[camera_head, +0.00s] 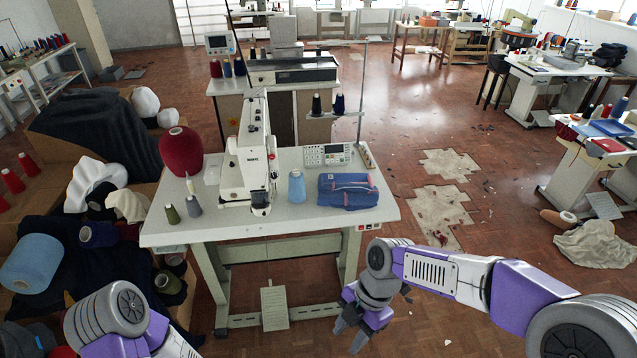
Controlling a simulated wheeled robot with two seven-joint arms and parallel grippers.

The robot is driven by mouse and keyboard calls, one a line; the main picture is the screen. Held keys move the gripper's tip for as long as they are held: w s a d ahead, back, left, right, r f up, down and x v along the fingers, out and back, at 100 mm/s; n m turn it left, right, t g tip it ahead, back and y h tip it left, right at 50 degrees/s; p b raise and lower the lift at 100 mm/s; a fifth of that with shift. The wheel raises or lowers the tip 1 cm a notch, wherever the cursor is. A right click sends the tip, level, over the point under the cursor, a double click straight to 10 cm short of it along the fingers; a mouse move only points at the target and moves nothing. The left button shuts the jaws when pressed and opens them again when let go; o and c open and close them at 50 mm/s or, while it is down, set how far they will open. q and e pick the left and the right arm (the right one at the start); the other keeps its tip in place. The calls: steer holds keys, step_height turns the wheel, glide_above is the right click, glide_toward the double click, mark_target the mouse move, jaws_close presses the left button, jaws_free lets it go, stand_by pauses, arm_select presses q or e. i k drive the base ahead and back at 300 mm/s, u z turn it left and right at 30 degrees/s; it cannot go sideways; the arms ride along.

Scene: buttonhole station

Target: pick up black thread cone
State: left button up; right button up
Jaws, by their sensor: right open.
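A black thread cone (317,104) stands upright on the thread stand's tray (331,115), behind the white sewing table (375,205). A dark navy cone (339,103) stands just right of it. My right gripper (349,334) hangs low in front of the table's right front corner, open and empty, its fingers pointing down. It is well apart from the black cone, with the table between them. My left arm comes in at the lower left, but its gripper is out of view.
The table bears a white sewing machine (245,165), a large red cone (181,151), a light blue cone (296,186), a blue pouch (347,190) and small green and grey cones. A tall stand pole (362,95) rises at the back right. Floor right of the table is mostly clear.

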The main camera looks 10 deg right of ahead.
mark_target(317, 109)
steer(key=k, duration=0.65)
steer(key=z, duration=1.2)
steer(key=i, duration=5.15)
steer(key=u, duration=1.2)
steer(key=i, duration=2.15)
steer(key=u, duration=1.25)
steer(key=i, duration=0.75)
